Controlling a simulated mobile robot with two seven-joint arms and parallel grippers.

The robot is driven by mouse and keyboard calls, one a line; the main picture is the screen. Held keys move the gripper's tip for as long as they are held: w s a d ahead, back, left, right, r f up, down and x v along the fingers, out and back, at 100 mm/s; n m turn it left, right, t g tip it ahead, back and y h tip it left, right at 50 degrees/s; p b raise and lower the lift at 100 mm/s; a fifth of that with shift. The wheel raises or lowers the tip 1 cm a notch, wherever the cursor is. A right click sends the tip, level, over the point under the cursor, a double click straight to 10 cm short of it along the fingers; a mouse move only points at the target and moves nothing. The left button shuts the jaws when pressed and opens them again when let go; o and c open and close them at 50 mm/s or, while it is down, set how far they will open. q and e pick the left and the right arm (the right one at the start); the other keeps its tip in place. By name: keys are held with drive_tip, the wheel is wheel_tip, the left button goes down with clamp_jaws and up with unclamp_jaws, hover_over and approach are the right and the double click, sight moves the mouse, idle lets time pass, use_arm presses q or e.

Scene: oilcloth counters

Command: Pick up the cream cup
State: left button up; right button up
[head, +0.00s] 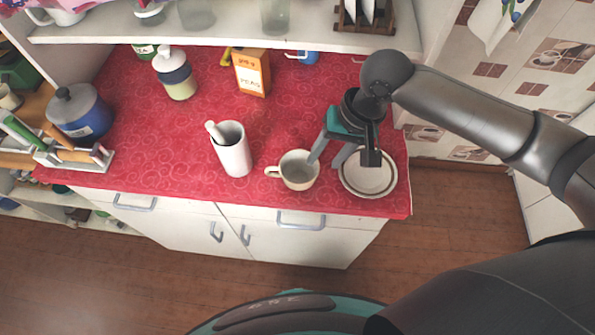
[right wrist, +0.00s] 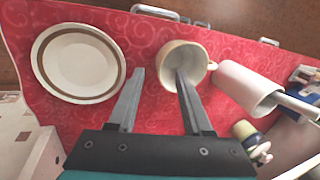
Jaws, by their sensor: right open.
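The cream cup (head: 299,177) stands upright near the front edge of the red counter, its handle pointing left in the head view. It also shows in the right wrist view (right wrist: 176,54), with its opening towards the camera. My right gripper (head: 327,160) is open and empty, with its fingers pointing down at the cup's right side. In the right wrist view the gripper (right wrist: 160,75) has one fingertip over the cup's opening and the other over red cloth between cup and plate. I cannot tell whether the finger is inside the cup or above it. My left gripper is not in view.
A brown-banded plate (head: 368,187) lies close to the cup's right, partly hidden by my right gripper. A white canister (head: 232,152) with a utensil stands close on the left. A lidded jar (head: 175,74) and orange box (head: 252,74) stand farther back. A shelf (head: 200,37) overhangs the back.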

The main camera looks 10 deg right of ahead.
sight(316, 173)
drive_tip(key=shift+b+x, duration=0.3)
drive_tip(key=shift+x, duration=2.85)
drive_tip(key=shift+s, duration=0.2)
clamp_jaws()
drive_tip(key=shift+s+f, duration=0.1)
